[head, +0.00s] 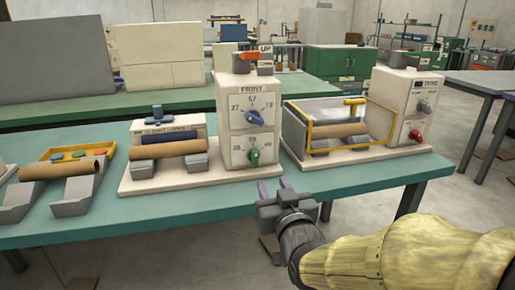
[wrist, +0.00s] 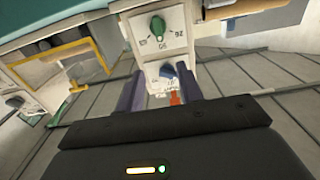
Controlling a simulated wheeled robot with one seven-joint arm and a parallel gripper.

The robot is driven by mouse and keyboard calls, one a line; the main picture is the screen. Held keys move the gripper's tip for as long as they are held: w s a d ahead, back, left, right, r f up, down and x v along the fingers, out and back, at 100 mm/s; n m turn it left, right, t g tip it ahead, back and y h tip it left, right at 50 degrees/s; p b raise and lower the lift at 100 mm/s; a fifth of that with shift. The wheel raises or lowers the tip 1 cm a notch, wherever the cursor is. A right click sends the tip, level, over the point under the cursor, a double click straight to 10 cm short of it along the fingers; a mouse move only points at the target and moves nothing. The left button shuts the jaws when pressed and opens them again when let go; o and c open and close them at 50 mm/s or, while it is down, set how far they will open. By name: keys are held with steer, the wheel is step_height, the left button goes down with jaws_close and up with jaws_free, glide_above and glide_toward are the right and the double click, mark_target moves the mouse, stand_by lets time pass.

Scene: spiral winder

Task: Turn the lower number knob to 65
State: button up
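The PRINT machine (head: 247,120) is a cream box with two dials on its front. The lower number knob (head: 254,157) is green, with small numbers around it that are hard to read. It shows upside down near the top of the wrist view (wrist: 157,27).
An orange UP lever (head: 264,52) tops the machine. To its right, a yellow-framed guard (head: 340,120) and a box with a red knob (head: 415,135) stand. Left are rollers on cradles (head: 165,150). The green table's front edge (head: 150,218) lies beside my gripper.

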mark_target(256, 153)
steer(key=p+x, duration=0.6)
steer(key=p, duration=0.6)
steer(key=shift+w+r, duration=0.15)
steer(key=shift+w, duration=0.15)
steer(key=shift+w+a+p, duration=0.1)
steer(key=shift+p, duration=0.35)
steer(key=x, duration=0.8)
steer(key=shift+w+a+f, duration=0.15)
steer(key=shift+w+f, duration=0.05)
steer(key=shift+w, duration=0.15)
jaws_close()
